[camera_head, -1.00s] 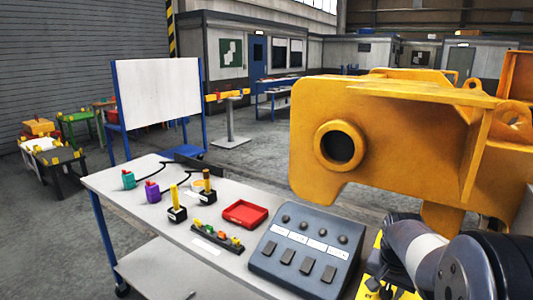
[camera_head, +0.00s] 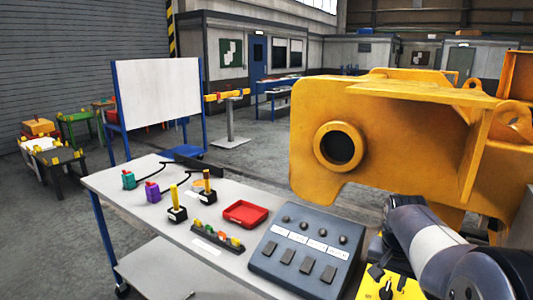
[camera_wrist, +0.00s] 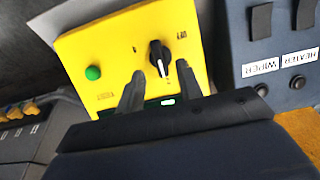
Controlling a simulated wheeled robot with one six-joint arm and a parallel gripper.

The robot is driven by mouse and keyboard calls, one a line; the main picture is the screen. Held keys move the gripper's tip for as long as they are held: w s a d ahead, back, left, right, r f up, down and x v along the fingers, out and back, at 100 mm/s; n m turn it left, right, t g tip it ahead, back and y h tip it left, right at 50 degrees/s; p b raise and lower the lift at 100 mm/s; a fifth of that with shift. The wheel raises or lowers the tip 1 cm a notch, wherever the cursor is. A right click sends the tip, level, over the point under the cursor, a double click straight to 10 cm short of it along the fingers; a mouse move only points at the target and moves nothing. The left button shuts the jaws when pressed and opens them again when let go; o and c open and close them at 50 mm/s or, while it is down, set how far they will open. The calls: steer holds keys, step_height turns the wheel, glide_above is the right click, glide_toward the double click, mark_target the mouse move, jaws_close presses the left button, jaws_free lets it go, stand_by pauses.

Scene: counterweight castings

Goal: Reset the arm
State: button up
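My gripper (camera_wrist: 162,72) shows in the wrist view as two dark fingers with a clear gap between them, open and empty. Its fingertips point at a yellow control box (camera_wrist: 105,50) and lie to either side of a black rotary knob (camera_wrist: 160,57) in the picture. I cannot tell whether they touch it. A green button (camera_wrist: 93,73) is left of the knob, and a small green light is lit below it. In the head view my arm fills the lower right beside the yellow box (camera_head: 405,286); the gripper itself is hidden there.
A red tray (camera_head: 246,213), joysticks and several small coloured parts lie further left. A large yellow casting (camera_head: 390,125) rises close behind my arm.

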mark_target(387, 290)
steer(key=x, duration=0.5)
steer(key=shift+s, duration=0.1)
steer(key=m+t+y+b, duration=0.1)
steer(key=m+b, duration=0.1)
steer(key=m, duration=0.3)
steer(key=shift+d, duration=0.1)
steer(key=m+b, duration=0.1)
steer(key=m, duration=0.2)
steer(key=shift+s+r+t, duration=0.1)
steer(key=shift+r+t, duration=0.05)
steer(key=shift+t, duration=0.25)
